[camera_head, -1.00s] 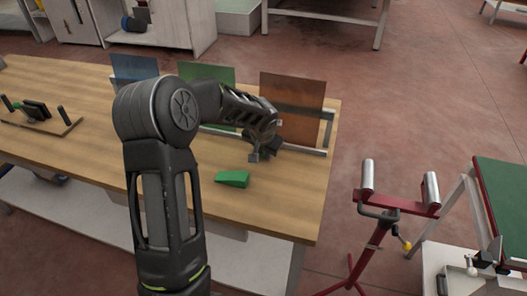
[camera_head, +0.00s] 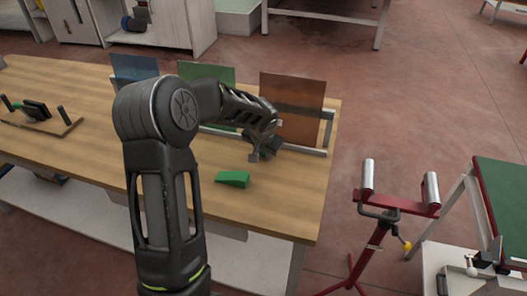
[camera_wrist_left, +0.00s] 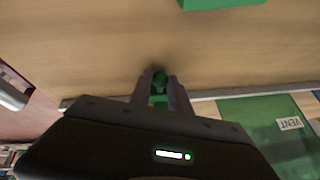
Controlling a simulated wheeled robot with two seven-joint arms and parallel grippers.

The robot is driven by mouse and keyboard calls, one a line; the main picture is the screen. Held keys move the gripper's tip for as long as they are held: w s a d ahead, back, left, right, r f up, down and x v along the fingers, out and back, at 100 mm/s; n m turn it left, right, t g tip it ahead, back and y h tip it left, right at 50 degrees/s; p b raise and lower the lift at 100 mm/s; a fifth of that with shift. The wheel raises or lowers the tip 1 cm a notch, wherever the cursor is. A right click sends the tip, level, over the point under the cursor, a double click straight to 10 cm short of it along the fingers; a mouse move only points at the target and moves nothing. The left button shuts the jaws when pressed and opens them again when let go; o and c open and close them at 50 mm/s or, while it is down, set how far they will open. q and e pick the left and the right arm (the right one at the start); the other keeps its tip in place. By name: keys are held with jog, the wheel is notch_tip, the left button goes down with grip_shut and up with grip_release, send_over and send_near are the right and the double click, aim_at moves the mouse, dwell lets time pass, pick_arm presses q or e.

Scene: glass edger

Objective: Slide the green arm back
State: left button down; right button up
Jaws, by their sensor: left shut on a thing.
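My left gripper (camera_head: 255,156) is low over the wooden table, in front of the rack at its far edge. In the left wrist view, my left gripper (camera_wrist_left: 160,82) is shut on a small green piece (camera_wrist_left: 160,80), which I take to be the green arm. Only part of it shows between the fingers, and the rest is hidden. In the head view the gripper and forearm hide this piece. My right gripper is not in view.
A green wedge (camera_head: 232,178) lies on the wooden table (camera_head: 280,205) nearer to me. Blue (camera_head: 134,67), green (camera_head: 208,74) and brown (camera_head: 291,108) panels stand along the far edge. A red roller stand (camera_head: 378,235) is at right.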

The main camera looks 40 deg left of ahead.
aim_at(292, 163)
pick_arm(q)
jog(key=shift+d, duration=0.1)
dwell(0.3)
jog(key=shift+w+d+f+b, duration=0.1)
jog(key=shift+d+f+b, duration=0.05)
jog(key=shift+d+b, duration=0.2)
jog(key=w+d+b, duration=0.1)
jog(key=d+b, duration=0.1)
jog(key=w+d+b, duration=0.1)
jog(key=d+b, duration=0.1)
jog(key=d, duration=0.1)
jog(key=d+b, duration=0.2)
jog(key=d, duration=0.1)
jog(key=shift+w+f, duration=0.25)
jog(key=shift+w, duration=0.15)
jog(key=d, duration=0.2)
jog(key=w+d+b, duration=0.1)
jog(key=d, duration=0.1)
jog(key=w+d+b, duration=0.1)
jog(key=d, duration=0.1)
jog(key=shift+w+d+r, duration=0.15)
jog(key=shift+d+r, duration=0.1)
jog(key=shift+d, duration=0.05)
jog(key=shift+w+d+r+b, duration=0.15)
jog(key=shift+d+b, duration=0.15)
jog(key=shift+d, duration=0.2)
jog(key=c, duration=1.2)
grip_release()
jog(key=shift+d, duration=0.1)
